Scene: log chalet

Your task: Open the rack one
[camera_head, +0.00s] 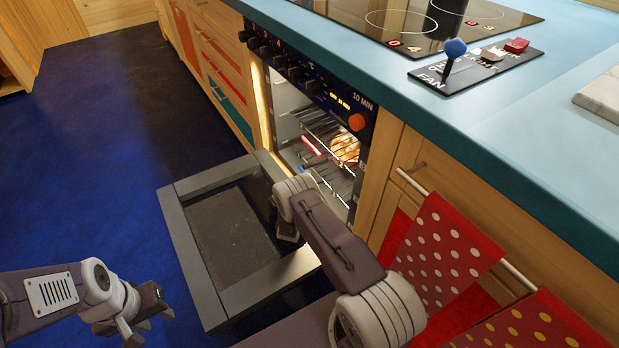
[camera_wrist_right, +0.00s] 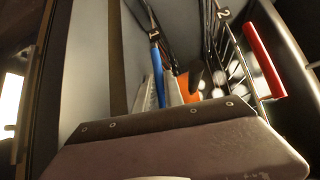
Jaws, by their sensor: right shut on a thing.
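The oven (camera_head: 320,105) stands open, with its door (camera_head: 185,235) folded down flat. Inside are wire racks; the upper one has a red handle (camera_head: 311,146), also seen in the right wrist view (camera_wrist_right: 264,62) beside a label "2". A blue handle (camera_wrist_right: 157,62) shows at the middle of the right wrist view, on the other rack's front. My right gripper (camera_wrist_right: 166,88) is shut on this blue handle at the oven mouth; in the head view my own arm hides most of the grip. My left gripper (camera_head: 146,323) is open and empty over the floor at lower left.
A roasted item (camera_head: 345,148) sits on the upper rack. Oven knobs (camera_head: 285,60) line the panel above. A blue counter (camera_head: 470,130) carries a hob and a switch panel (camera_head: 476,66). Dotted red towels (camera_head: 440,245) hang at right. The blue floor at left is clear.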

